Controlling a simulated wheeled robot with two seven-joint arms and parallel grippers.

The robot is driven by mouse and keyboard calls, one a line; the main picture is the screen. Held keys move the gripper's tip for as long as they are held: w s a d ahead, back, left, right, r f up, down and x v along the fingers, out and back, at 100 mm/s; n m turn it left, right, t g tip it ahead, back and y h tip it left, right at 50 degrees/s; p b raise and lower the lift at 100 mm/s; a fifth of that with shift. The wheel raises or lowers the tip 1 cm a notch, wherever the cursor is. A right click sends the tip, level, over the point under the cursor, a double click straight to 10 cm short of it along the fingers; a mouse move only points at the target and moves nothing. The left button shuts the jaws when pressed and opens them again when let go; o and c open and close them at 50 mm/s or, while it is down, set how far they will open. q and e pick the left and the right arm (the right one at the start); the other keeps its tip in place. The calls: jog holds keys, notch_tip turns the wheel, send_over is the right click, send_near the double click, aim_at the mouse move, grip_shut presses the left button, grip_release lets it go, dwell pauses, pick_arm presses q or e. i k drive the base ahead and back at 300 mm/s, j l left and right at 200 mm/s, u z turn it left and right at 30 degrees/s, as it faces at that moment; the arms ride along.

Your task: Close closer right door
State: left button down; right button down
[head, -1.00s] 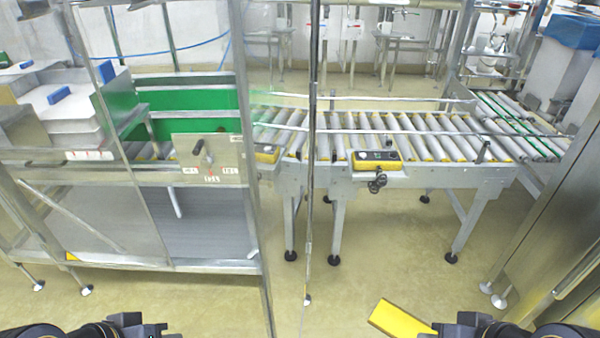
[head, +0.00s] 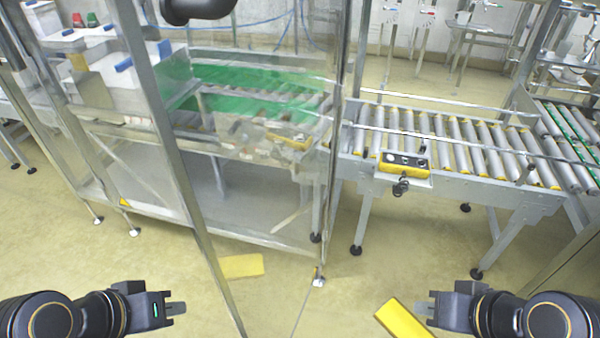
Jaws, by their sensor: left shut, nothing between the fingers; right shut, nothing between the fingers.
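A clear door panel (head: 265,190) in a metal frame stands left of centre. Its slanted near post (head: 185,190) runs down to the bottom of the picture. On its right is an upright metal post (head: 340,150) that ends at a foot on the floor. The panel looks swung out toward me, but its exact angle and any handle cannot be made out. My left gripper (head: 176,308) is shut and empty, low and left of the slanted post. My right gripper (head: 424,308) is shut and empty, low and right of the door. Neither appears to touch the door.
A roller conveyor (head: 460,145) with a yellow control box (head: 404,164) stands behind on the right. A yellow piece (head: 403,320) lies on the floor near my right gripper. Another yellow patch (head: 242,266) shows near the slanted post. A metal frame edges the lower right.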

aim_at(294, 261)
jog(key=k+l, duration=0.15)
jog(key=l, duration=0.2)
jog(key=k+l+u, duration=0.1)
jog(key=l, duration=0.2)
jog(key=k+l+u, duration=0.1)
jog(key=l, duration=0.25)
jog(key=k+l, duration=0.25)
